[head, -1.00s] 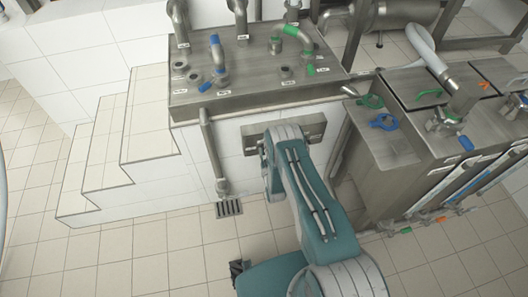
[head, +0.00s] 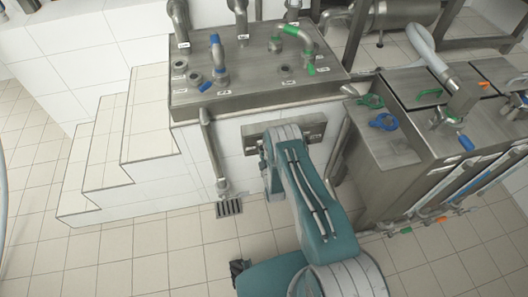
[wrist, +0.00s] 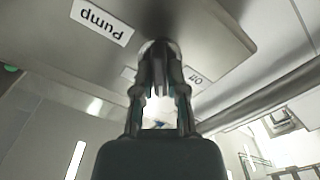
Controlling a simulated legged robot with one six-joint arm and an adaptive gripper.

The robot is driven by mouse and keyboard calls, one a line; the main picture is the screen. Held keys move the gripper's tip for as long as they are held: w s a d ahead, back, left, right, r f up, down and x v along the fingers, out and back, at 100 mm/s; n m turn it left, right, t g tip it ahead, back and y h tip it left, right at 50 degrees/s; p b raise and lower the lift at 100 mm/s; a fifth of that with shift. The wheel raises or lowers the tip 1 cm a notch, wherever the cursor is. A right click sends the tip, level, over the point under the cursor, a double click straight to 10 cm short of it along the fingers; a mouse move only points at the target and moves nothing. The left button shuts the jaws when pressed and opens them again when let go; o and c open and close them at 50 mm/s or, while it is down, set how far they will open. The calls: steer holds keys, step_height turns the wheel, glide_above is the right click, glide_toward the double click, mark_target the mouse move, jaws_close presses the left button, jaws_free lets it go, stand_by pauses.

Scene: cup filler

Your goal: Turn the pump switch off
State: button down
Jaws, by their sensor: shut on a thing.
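In the wrist view the steel switch panel (wrist: 215,40) fills the upper part, with an upside-down "Pump" label (wrist: 101,22). My gripper (wrist: 158,62) reaches up to the panel and is shut on the pump switch (wrist: 157,43). The fingers hide most of the switch, so its angle is hard to read. A small upside-down label, seemingly "On" (wrist: 195,78), lies right of the fingers, and another is partly hidden on their left. In the head view the panel (head: 314,132) shows on the white tiled wall; my arm covers my gripper and the switch.
Above the panel is a steel worktop (head: 250,95) with pipes and valves. To the right stands a steel tank unit (head: 395,150) with blue and green handles. White steps (head: 125,150) rise at the left. The tiled floor (head: 160,250) is clear around a drain grate (head: 229,208).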

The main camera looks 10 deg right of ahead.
steer(key=n, duration=0.5)
steer(key=shift+a+f+n, duration=0.1)
steer(key=shift+a+n, duration=0.1)
steer(key=shift+n, duration=0.1)
steer(key=shift+a+f+n, duration=0.1)
steer(key=shift+f+n, duration=0.05)
steer(key=shift+n, duration=2.15)
steer(key=c, duration=0.7)
jaws_free()
steer(key=shift+f, duration=0.1)
steer(key=s, duration=1.2)
